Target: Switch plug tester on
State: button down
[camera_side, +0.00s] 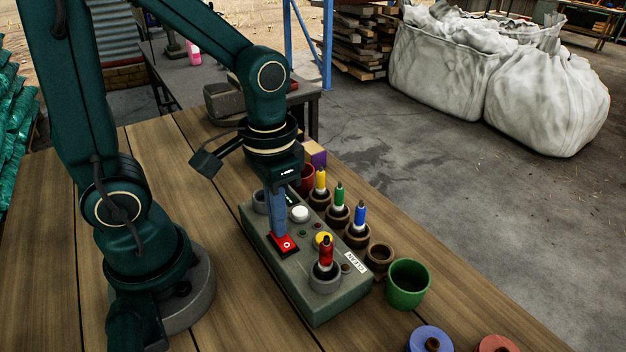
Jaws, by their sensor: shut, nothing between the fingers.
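The plug tester, a grey-green box (318,307), stands on the wooden bench. A red rocker switch (287,246) with a small white mark sits on its top. My gripper (281,234) points straight down, shut and empty, with its fingertips at the switch's far edge. I cannot tell whether they touch it. Which way the switch is tipped is too small to tell. A red plug (326,250) stands upright in a grey socket (325,279) at the box's near end. A white button (299,214) and a yellow button (323,240) are also on top.
Yellow (321,181), green (339,194) and blue (360,214) plugs stand in brown holders right of the box, beside an empty holder (380,256). A green cup (407,284) and blue (430,339) and red (497,344) round pieces lie nearer.

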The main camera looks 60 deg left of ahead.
jog(key=shift+f, duration=0.15)
jog(key=shift+r, duration=3.55)
